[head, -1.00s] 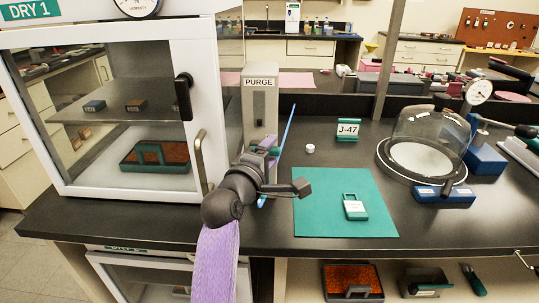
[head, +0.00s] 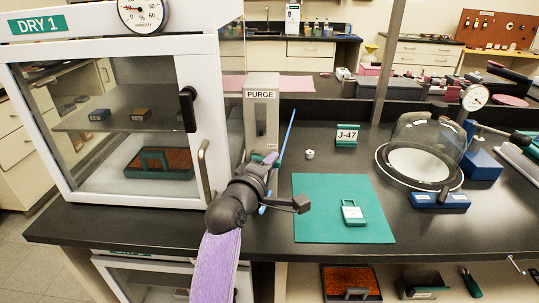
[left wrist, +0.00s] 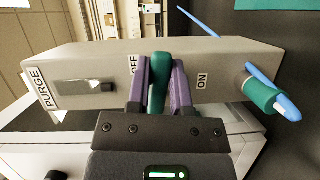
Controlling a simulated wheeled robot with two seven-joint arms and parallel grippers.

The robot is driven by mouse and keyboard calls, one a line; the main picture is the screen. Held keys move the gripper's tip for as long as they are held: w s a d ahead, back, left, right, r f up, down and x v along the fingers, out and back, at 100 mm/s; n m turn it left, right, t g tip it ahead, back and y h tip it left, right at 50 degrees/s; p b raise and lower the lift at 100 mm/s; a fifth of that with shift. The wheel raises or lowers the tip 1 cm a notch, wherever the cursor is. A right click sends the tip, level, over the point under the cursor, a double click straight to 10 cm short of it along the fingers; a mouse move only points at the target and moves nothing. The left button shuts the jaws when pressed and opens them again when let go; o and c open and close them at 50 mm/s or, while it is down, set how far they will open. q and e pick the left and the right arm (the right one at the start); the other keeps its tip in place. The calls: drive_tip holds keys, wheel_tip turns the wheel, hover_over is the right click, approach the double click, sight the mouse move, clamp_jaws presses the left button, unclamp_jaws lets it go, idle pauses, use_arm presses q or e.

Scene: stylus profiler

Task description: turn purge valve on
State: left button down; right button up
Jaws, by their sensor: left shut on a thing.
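The grey purge box (head: 261,118), labelled PURGE, stands on the bench beside the dry cabinet. It also shows in the left wrist view (left wrist: 100,65), with an OFF label (left wrist: 134,65) and an ON label (left wrist: 202,81). A teal valve lever (left wrist: 159,80) sits between the two labels, nearer OFF. My left gripper (left wrist: 160,85) is shut on the lever, with one purple finger on each side. In the head view my left gripper (head: 268,162) is in front of the box's lower part and hides most of the lever. My right gripper is not in view.
A blue tube (left wrist: 270,90) leaves a teal fitting (left wrist: 262,98) on the box, close to my left gripper. The white dry cabinet (head: 210,100) stands at left. A teal mat (head: 320,225) with a lock-shaped item (head: 352,213) lies at right. A glass bell jar (head: 425,140) stands beyond.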

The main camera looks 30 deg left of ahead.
use_arm(q)
drive_tip(key=m+g+p, duration=0.1)
drive_tip(key=m+p, duration=0.1)
drive_tip(key=p, duration=0.2)
drive_tip(key=f+m+g+y+p, duration=0.1)
drive_tip(key=m+p, duration=0.1)
drive_tip(key=p, duration=0.2)
drive_tip(key=a+m+g+p, duration=0.1)
drive_tip(key=m+p, duration=0.2)
drive_tip(key=shift+s+f+g+y+p, duration=0.3)
drive_tip(key=shift+s+f+p, duration=0.05)
drive_tip(key=shift+p, duration=0.05)
drive_tip(key=shift+s+a+f+m+g+y+p, duration=0.1)
drive_tip(key=shift+a+f+m+g+y+p, duration=0.15)
drive_tip(key=shift+m+p, duration=0.4)
drive_tip(key=shift+s+a+f+m+g+y+p, duration=0.15)
drive_tip(key=shift+m+g+y+p, duration=0.15)
drive_tip(key=shift+m, duration=0.25)
drive_tip(key=shift+a+f+m+y, duration=0.1)
drive_tip(key=shift+a+m+y, duration=0.05)
drive_tip(key=shift+m+y, duration=0.3)
drive_tip(key=shift+s+a+m+g+y, duration=0.2)
drive_tip(key=shift+a+m+g+y, duration=0.1)
drive_tip(key=shift+m+g, duration=0.35)
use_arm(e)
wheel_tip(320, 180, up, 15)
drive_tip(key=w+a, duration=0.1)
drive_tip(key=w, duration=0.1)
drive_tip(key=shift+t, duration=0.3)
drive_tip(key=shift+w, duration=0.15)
